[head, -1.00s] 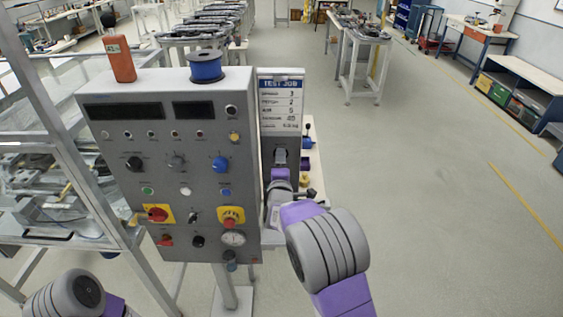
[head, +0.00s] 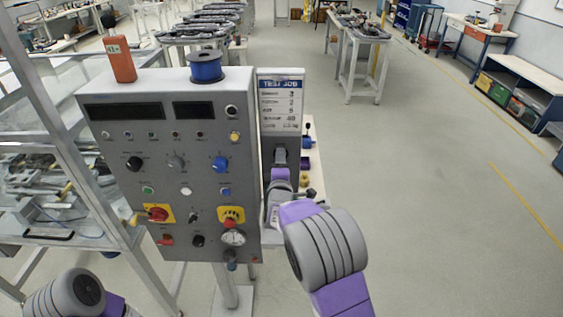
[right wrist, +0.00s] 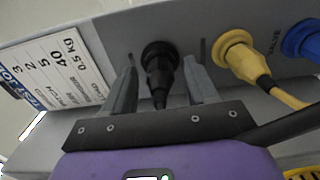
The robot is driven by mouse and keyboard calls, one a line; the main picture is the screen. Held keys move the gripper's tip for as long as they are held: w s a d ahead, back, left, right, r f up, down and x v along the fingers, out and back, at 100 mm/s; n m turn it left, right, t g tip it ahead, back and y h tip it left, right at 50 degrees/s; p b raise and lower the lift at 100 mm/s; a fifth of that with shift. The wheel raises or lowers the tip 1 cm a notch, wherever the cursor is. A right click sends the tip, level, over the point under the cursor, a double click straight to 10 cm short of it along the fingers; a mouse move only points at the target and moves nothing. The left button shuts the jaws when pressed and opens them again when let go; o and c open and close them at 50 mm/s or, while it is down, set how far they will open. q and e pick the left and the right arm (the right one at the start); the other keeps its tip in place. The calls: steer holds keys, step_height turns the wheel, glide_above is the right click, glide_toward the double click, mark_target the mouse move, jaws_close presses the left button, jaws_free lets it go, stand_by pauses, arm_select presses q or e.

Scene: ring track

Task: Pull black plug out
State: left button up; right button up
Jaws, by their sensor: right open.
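In the right wrist view the black plug (right wrist: 158,66) sits in a socket on the side of the grey panel box, its black cable running down toward my gripper. My right gripper (right wrist: 162,72) is open, with one finger on each side of the plug. A gap shows between the plug and each finger. In the head view my right gripper (head: 280,158) is at the panel's right side, below the test job card, and the plug cannot be made out there. My left gripper is out of view.
A yellow plug (right wrist: 240,62) with a yellow cable and a blue plug (right wrist: 303,40) sit beside the black one. The grey control panel (head: 130,220) carries knobs and buttons, with a blue spool (head: 206,66) on top. The floor to the right is clear.

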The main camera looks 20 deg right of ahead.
steer(key=shift+c, duration=0.4)
jaws_close()
steer(key=shift+s, duration=0.1)
steer(key=shift+p+v, duration=0.55)
steer(key=shift+v, duration=2.35)
